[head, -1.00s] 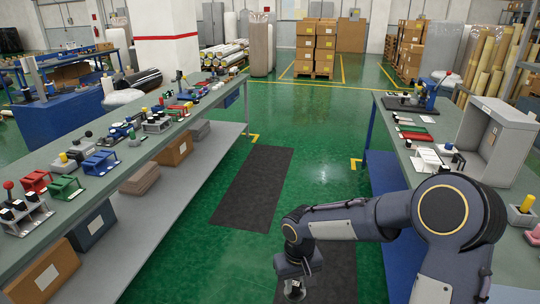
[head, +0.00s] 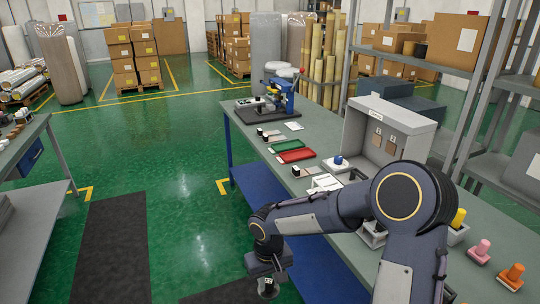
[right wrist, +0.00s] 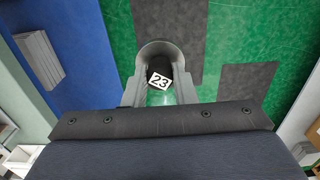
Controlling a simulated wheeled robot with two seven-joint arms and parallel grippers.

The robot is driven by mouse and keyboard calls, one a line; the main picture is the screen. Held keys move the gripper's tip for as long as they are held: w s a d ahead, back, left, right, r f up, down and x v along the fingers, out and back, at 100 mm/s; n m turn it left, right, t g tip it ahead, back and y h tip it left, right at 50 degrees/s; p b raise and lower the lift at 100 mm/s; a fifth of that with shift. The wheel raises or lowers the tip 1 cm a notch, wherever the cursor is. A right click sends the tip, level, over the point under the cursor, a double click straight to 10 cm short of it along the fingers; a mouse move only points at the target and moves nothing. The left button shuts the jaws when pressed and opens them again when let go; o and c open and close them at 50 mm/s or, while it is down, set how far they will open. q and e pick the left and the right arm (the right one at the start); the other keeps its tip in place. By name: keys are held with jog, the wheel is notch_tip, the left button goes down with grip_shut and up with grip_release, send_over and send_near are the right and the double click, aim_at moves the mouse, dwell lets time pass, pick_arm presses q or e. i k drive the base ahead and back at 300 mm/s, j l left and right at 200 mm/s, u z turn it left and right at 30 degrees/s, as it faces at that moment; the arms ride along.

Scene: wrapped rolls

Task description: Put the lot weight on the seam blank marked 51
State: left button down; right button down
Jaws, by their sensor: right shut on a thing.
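My right gripper (head: 267,282) hangs over the floor in front of the right bench, low in the head view. In the right wrist view its fingers (right wrist: 160,88) are shut on a dark piece with a white tag (right wrist: 160,80) reading 23. The piece shows small in the head view (head: 268,290); I cannot tell for certain that it is the lot weight. Small flat pieces with dark-and-white blocks lie on the bench, one near the front edge (head: 270,138) and one nearer (head: 305,171). Their marks are too small to read, so I cannot pick out 51. My left gripper is not in view.
Orange (head: 511,275) and pink (head: 480,250) handled pieces stand at right.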

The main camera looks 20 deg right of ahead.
aim_at(306, 171)
jog(key=i+z, duration=0.2)
jog(key=i, duration=0.3)
jog(key=i+z, duration=0.15)
jog(key=i, duration=0.35)
jog(key=i+j+z, duration=0.2)
jog(key=i, duration=0.25)
jog(key=i+j+z, duration=0.15)
jog(key=i, duration=0.35)
